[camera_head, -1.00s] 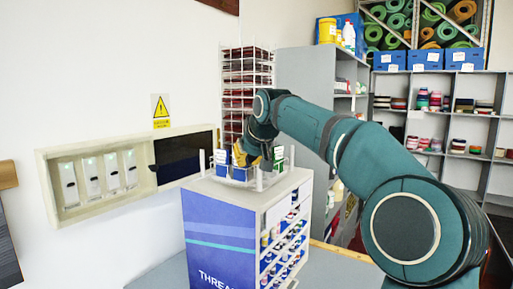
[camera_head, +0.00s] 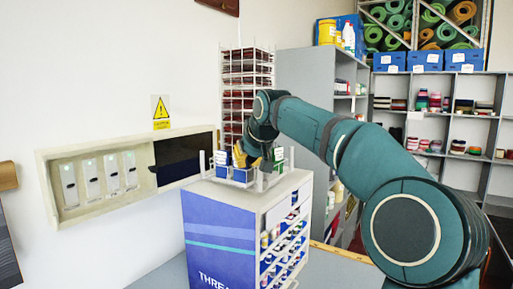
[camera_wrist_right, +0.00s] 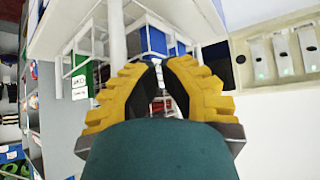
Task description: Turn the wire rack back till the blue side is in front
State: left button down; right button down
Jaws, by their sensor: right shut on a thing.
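The wire rack (camera_head: 232,181) is a low white wire frame with pockets and upright posts on top of the thread cabinet. Blue pieces (camera_head: 221,158) show at its left and front, and a green piece (camera_head: 278,154) with a white label shows at its right. My right gripper (camera_head: 243,157), with yellow fingers, is at the rack from above, shut on a thin part of it. In the right wrist view the fingers (camera_wrist_right: 159,75) close near the white wires, with blue (camera_wrist_right: 153,40) beyond and green (camera_wrist_right: 79,82) to the left. The fingers hide part of the rack. My left gripper is out of view.
The thread cabinet (camera_head: 219,235) has a purple-blue side and shelves of small spools. A tall rack (camera_head: 247,75) of dark red sheets stands close behind. A white wall box (camera_head: 58,218) with a dark panel is at the left. Grey shelves (camera_head: 303,95) stand behind my right arm.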

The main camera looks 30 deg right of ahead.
jog(key=shift+s+d, duration=0.3)
jog(key=shift+d, duration=0.2)
jog(key=shift+s+d, duration=0.25)
jog(key=shift+d, duration=0.25)
jog(key=shift+s+d, duration=0.25)
jog(key=shift+d, duration=0.25)
jog(key=shift+s+d, duration=0.2)
jog(key=shift+d, duration=0.3)
jog(key=shift+s+d+p, duration=0.25)
jog(key=shift+d+p, duration=0.3)
jog(key=shift+d, duration=0.65)
